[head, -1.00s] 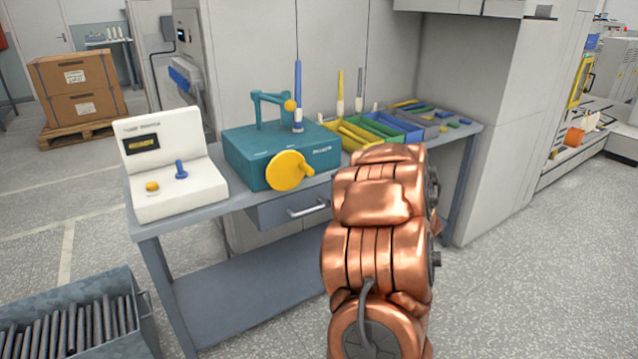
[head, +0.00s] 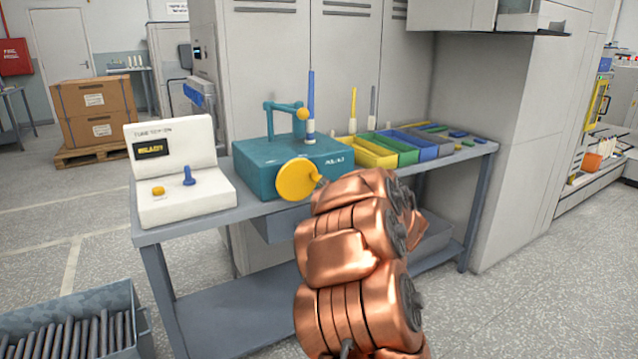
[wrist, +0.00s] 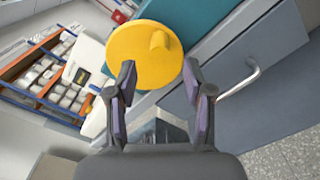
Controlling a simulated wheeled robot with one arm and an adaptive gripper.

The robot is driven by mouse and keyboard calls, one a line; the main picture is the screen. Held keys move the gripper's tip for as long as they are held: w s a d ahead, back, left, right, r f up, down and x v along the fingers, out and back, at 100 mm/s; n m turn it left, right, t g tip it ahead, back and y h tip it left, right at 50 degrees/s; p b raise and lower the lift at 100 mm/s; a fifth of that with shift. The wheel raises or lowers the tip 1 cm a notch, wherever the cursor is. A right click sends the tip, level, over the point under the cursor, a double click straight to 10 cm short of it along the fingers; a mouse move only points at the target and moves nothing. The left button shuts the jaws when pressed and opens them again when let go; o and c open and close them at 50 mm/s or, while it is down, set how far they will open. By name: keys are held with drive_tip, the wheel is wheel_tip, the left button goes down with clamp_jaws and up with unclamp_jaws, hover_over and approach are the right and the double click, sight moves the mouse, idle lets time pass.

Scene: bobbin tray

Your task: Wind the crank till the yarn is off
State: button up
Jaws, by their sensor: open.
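A teal winding box (head: 292,165) stands on the grey bench. On its front is a yellow crank disc (head: 297,180) with a stubby yellow knob (head: 321,181) at its right side. On top are a teal arm with a yellow ball (head: 303,114) and an upright spindle (head: 311,105) with a blue upper part and a white lower part. In the wrist view the crank disc (wrist: 139,58) and its knob (wrist: 160,39) lie just beyond my open gripper (wrist: 157,76). Nothing is between the fingers. In the head view my copper arm hides the gripper.
A white control panel (head: 183,190) with a dark display, yellow button and blue lever stands left on the bench. Yellow, green and blue bins (head: 361,154) stand right. A drawer handle (wrist: 240,80) juts out near my gripper. A grey crate of dark rods (head: 128,309) is lower left.

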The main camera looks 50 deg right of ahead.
sight(300, 182)
drive_tip(key=shift+x, duration=3.45)
clamp_jaws()
